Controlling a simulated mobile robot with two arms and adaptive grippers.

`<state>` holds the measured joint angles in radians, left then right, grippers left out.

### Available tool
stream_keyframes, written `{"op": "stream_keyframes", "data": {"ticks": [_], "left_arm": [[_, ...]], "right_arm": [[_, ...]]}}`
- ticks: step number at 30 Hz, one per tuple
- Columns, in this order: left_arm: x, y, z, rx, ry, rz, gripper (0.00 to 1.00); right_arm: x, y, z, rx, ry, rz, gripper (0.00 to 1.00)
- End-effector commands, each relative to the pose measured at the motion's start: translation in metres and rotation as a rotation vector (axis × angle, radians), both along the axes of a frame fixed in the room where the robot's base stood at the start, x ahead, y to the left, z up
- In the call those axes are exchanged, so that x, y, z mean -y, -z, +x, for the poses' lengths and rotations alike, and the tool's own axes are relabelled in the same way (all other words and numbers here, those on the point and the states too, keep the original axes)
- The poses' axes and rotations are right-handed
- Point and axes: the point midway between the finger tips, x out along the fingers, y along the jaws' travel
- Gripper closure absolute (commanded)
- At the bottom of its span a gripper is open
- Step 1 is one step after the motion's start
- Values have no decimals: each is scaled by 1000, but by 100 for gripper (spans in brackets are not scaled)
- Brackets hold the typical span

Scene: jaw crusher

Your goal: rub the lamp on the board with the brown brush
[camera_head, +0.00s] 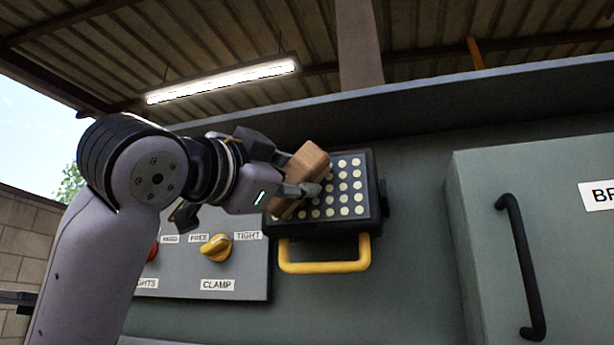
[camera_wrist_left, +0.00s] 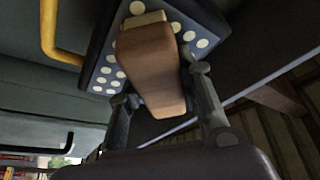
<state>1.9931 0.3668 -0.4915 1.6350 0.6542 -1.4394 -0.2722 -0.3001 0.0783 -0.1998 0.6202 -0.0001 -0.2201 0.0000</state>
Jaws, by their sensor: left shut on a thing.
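My left gripper (camera_head: 300,176) is shut on the brown brush (camera_head: 305,163), a wooden-looking block. The brush is in front of the left part of the lamp (camera_head: 348,222), a dark square panel with rows of pale round dots and a yellow handle (camera_head: 325,267) below it. In the left wrist view the brush (camera_wrist_left: 152,70) sits between the two fingers (camera_wrist_left: 163,100), its pale far end over the dotted face of the lamp (camera_wrist_left: 106,68). It appears against or very close to that face; contact cannot be told for sure. My right gripper is not in view.
A control board (camera_head: 190,283) with a yellow knob (camera_head: 215,248) labelled CLAMP and a partly hidden red button (camera_head: 152,252) is below my left arm. A green-grey cabinet (camera_head: 560,240) with a black handle (camera_head: 522,265) juts out at the right. A lit tube lamp (camera_head: 222,80) hangs overhead.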

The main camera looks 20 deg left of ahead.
Motion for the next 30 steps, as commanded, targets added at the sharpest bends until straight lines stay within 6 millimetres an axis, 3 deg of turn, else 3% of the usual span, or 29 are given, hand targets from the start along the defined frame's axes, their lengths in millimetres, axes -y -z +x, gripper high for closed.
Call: {"op": "stream_keyframes", "data": {"ticks": [8, 24, 30], "left_arm": [[0, 0, -2, -1, -1, 0, 90], [-1, 0, -54, 3, 1, -1, 90], [-2, 0, -61, 1, 1, 0, 90]], "right_arm": [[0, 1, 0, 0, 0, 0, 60], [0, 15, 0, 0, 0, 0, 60], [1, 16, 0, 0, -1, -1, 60]]}}
